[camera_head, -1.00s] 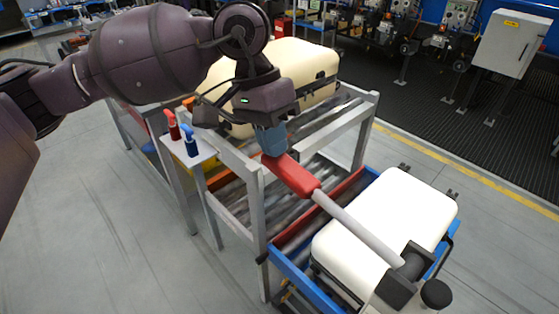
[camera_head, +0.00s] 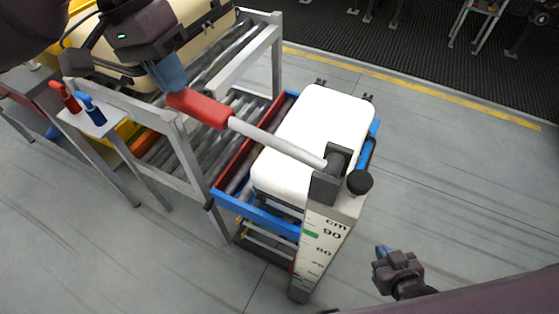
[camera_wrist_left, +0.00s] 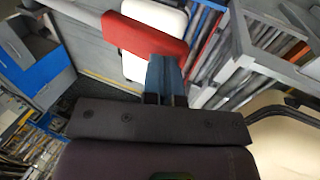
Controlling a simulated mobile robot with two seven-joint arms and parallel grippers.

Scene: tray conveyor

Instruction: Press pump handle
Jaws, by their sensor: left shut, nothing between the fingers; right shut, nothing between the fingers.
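The pump handle is a grey bar (camera_head: 275,143) with a red grip (camera_head: 200,108), pivoting on a dark bracket on a lift column (camera_head: 328,228) with a cm scale. The handle slopes up to the left. My left gripper (camera_head: 170,74) is shut, its blue fingertips at the outer end of the red grip, apparently touching it from above. In the left wrist view the closed fingers (camera_wrist_left: 163,75) overlap the red grip (camera_wrist_left: 145,36); the fingers are not around it. My right gripper (camera_head: 384,254) is shut and empty over the floor at the lower right.
A white suitcase (camera_head: 316,122) lies on the blue-framed lift table (camera_head: 258,217). A grey roller conveyor (camera_head: 180,131) with a cream suitcase (camera_head: 195,50) stands at the left. Red (camera_head: 66,98) and blue (camera_head: 93,110) levers stand on a small stand. Floor at the right is clear.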

